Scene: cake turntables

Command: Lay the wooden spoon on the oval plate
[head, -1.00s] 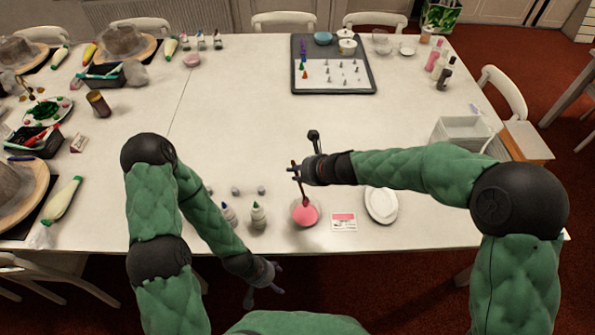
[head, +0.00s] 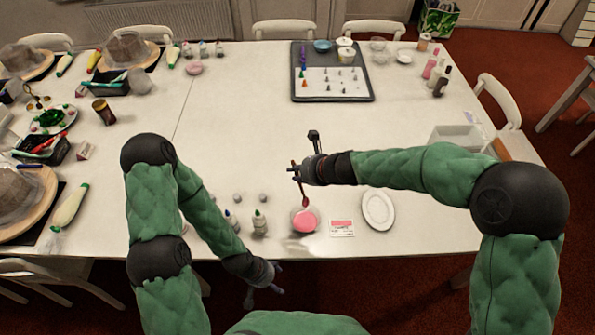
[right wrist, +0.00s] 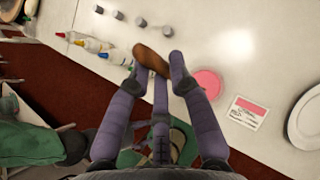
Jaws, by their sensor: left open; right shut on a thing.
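The wooden spoon (head: 305,197) is held in my right gripper (head: 297,173), hanging down in front of a glass-like bowl with pink contents (head: 304,223). Whether the spoon touches the bowl is unclear. In the right wrist view the brown spoon (right wrist: 150,59) shows between the fingertips of my right gripper (right wrist: 158,64), with the pink bowl (right wrist: 209,82) to its right. The white oval plate (head: 378,209) lies empty to the right of the bowl. It is partly cut off in the right wrist view (right wrist: 310,118). My left gripper (head: 272,282) is open and empty below the table's front edge.
A pink-and-white card (head: 341,228) lies between bowl and plate. Small bottles (head: 259,222) and grey pieces stand left of the bowl. A dark tray (head: 333,99) is at the back. A pale box (head: 455,138) stands at the right. The table's middle is clear.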

